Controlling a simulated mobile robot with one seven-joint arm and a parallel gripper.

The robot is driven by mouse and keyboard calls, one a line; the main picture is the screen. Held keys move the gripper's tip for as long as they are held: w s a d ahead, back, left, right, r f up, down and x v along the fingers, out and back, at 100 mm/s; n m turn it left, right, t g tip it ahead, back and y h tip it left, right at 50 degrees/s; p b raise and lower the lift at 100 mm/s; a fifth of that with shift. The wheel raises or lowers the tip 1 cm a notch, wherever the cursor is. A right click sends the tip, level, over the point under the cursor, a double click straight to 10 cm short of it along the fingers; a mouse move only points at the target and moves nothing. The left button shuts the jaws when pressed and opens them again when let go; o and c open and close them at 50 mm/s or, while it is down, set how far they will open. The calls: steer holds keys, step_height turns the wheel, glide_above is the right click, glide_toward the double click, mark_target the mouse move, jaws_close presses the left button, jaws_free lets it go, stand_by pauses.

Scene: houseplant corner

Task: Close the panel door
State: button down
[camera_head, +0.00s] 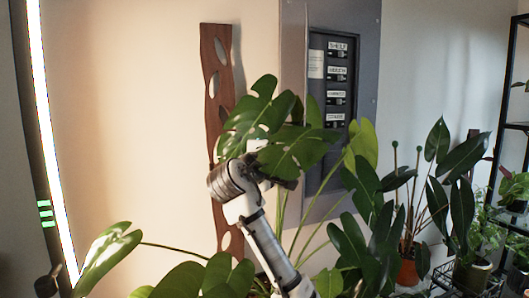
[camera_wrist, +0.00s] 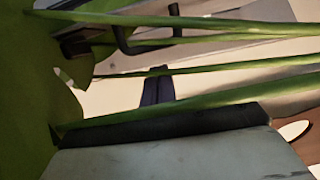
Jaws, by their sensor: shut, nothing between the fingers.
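The grey electrical panel (camera_head: 370,50) is on the wall right of centre in the head view. Its dark interior (camera_head: 318,95) shows, with labelled switches. A grey upright strip (camera_head: 292,60) along its left side looks like the door, standing open and seen nearly edge-on. My gripper (camera_head: 285,182) is in front of the panel's lower left, partly hidden by large leaves. In the wrist view, my gripper's dark fingers (camera_wrist: 158,75) appear shut and empty. A black handle-like bracket (camera_wrist: 124,42) shows beyond green stems. I cannot tell whether my gripper touches the door.
Broad leaves (camera_head: 290,148) and stems surround my gripper and cover the panel's lower part. A wooden board with holes (camera_head: 217,90) hangs at left. Potted plants (camera_head: 408,270) and a black shelf (camera_head: 503,110) stand at right. The wall between light strip (camera_head: 45,130) and board is clear.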

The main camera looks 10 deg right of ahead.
steer(key=shift+s+d, duration=0.5)
steer(key=shift+s, duration=0.3)
